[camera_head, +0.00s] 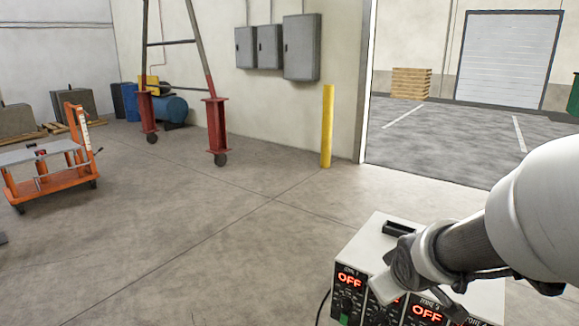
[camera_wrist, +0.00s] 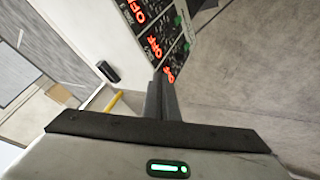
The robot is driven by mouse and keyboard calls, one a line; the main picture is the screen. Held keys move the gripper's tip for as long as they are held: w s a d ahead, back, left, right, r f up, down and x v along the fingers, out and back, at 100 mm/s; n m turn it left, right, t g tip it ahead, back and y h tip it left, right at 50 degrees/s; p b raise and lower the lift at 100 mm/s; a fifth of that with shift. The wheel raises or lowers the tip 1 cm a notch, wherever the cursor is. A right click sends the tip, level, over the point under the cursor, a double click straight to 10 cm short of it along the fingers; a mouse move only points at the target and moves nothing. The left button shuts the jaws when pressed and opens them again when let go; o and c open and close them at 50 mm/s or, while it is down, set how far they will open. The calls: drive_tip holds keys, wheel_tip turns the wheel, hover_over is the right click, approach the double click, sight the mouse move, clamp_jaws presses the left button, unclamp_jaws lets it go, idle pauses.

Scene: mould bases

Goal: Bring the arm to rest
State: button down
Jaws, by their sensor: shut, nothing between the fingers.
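My arm (camera_head: 540,215) reaches in from the right edge in the head view and ends over a white control box (camera_head: 355,247) with several red OFF displays. My gripper (camera_wrist: 165,78) is shut and empty in the wrist view, its two dark fingers together. The box's front panel (camera_wrist: 150,35) shows just beyond the fingertips there. I cannot tell whether the fingers touch the box. In the head view my wrist hides part of the box's top and front.
An orange lift cart (camera_head: 62,160) stands at the left. A red-footed gantry frame (camera_head: 216,125) and a yellow post (camera_head: 327,125) stand near the back wall. Grey wall cabinets (camera_head: 301,48) hang beside the open doorway. The middle of the floor is clear.

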drive_tip(key=s+a+r+m+g+y, duration=0.1)
drive_tip(key=s+a+r+m, duration=0.3)
drive_tip(key=s, duration=0.5)
drive_tip(key=s+a+r+m+g+y, duration=0.1)
drive_tip(key=s+a+r, duration=0.2)
drive_tip(key=s+r, duration=0.35)
wheel_tip(320, 180, up, 13)
drive_tip(key=s+p, duration=0.2)
drive_tip(key=p, duration=1.2)
drive_tip(key=shift+f, duration=0.15)
